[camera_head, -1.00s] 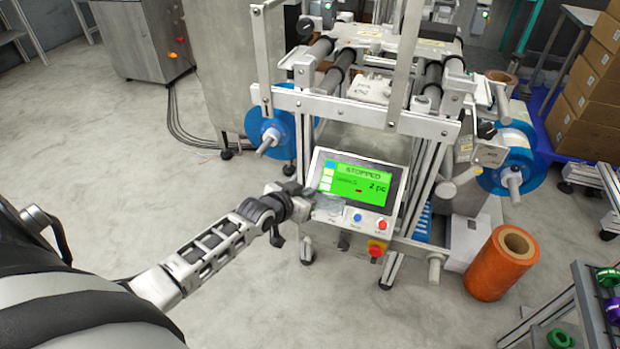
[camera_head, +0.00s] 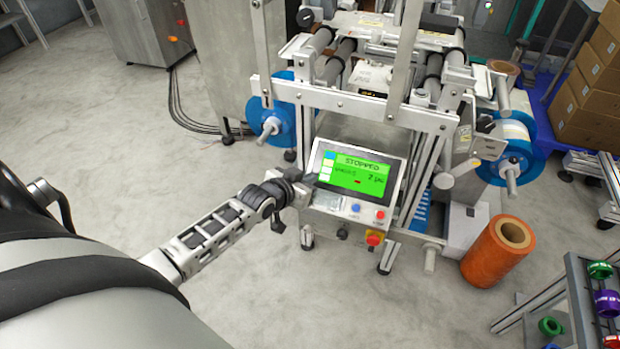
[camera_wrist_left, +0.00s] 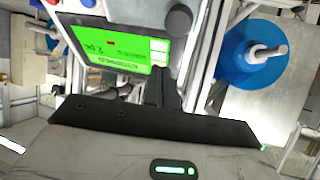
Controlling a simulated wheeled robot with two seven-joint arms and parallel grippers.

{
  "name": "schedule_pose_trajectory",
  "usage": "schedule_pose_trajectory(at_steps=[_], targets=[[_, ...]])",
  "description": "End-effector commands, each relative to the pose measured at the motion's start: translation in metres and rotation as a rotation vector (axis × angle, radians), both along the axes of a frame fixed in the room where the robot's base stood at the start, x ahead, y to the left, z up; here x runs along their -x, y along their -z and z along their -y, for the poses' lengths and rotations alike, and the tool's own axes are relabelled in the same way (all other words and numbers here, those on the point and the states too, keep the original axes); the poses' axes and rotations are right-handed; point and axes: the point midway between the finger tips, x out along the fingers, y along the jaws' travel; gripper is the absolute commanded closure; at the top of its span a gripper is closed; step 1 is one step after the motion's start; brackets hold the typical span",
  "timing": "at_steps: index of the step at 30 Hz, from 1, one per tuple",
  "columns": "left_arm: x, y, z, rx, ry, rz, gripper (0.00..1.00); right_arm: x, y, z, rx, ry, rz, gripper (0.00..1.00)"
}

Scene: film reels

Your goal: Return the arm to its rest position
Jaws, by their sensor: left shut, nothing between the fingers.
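My left arm comes in from the left in the head view. Its gripper (camera_head: 299,189) is shut and empty, at the left edge of the machine's control panel (camera_head: 350,206). I cannot tell whether it touches the panel. The panel's green screen (camera_head: 356,176) reads STOPPED. In the left wrist view the dark fingers of my left gripper (camera_wrist_left: 168,80) point towards the same screen (camera_wrist_left: 115,50), which shows upside down. My right gripper is not in view.
The film machine (camera_head: 340,105) stands ahead with blue reels (camera_head: 268,122) on both sides. An orange roll (camera_head: 497,252) stands on the floor at right, near a rack (camera_head: 585,290) with coloured rings. Boxes (camera_head: 595,90) are stacked at far right. The floor at left is clear.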

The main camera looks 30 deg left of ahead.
Motion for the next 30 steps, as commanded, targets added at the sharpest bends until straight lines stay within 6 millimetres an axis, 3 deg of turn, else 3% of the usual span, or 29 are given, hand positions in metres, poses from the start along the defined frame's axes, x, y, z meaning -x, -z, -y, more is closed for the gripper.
schedule_pose_trajectory(at_steps=[6, 11, 23, 26, 30], targets=[[0.041, -0.022, -0.002, -0.001, 0.0, 0.0, 1.0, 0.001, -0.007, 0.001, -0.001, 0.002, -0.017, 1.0], [0.062, -0.033, -0.003, -0.003, 0.0, 0.001, 1.0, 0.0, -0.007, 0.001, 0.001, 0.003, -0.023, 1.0], [0.073, -0.038, -0.002, -0.001, 0.002, 0.003, 1.0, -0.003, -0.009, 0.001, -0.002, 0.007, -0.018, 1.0], [0.084, -0.037, 0.017, 0.007, 0.025, -0.013, 1.0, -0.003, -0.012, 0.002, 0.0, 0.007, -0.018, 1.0], [0.125, -0.04, 0.078, 0.03, 0.102, -0.065, 1.0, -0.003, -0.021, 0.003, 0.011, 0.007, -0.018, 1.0]])
